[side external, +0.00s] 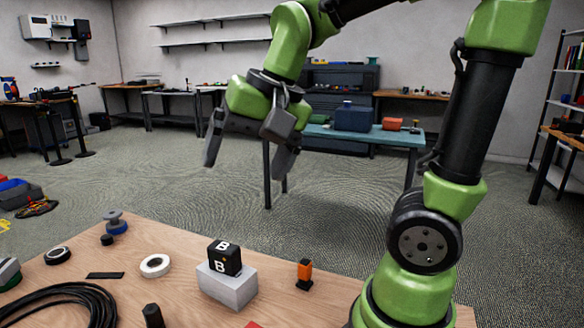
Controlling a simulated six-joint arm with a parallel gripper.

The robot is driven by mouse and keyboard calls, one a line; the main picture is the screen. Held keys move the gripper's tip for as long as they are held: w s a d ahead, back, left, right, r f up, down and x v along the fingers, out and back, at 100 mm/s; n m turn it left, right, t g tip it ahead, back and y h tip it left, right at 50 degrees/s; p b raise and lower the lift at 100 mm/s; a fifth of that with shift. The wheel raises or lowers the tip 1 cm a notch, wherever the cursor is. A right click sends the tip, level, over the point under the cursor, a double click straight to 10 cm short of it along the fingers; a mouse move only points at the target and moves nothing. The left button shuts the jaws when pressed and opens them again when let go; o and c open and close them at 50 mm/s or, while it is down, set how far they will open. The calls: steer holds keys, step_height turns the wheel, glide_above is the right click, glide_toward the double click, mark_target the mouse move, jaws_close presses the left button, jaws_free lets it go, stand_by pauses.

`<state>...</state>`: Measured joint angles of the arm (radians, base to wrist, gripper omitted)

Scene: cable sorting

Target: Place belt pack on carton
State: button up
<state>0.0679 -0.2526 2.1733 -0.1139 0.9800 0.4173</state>
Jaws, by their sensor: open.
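A small black box marked with white letters B (224,258), which looks like the belt pack, rests on top of a pale grey block-like box (232,289), which looks like the carton. The carton stands on the wooden table near its middle. My gripper (244,166) is high above and behind the table in the side external view, its two dark fingers spread wide. It is open and empty, well apart from the belt pack.
On the wooden table (165,235), an orange and black piece (304,274) stands right of the carton. A white tape ring (155,265), a black ring (58,255), a blue-grey spool (115,223) and a coiled black cable (68,297) lie to the left.

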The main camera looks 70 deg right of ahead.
steer(key=s+a+n+t+y, duration=0.1)
steer(key=s+a+n+t, duration=0.1)
steer(key=s+n, duration=0.3)
steer(key=s, duration=0.2)
steer(key=shift+s+a+r+t, duration=0.25)
steer(key=shift+s+t, duration=0.15)
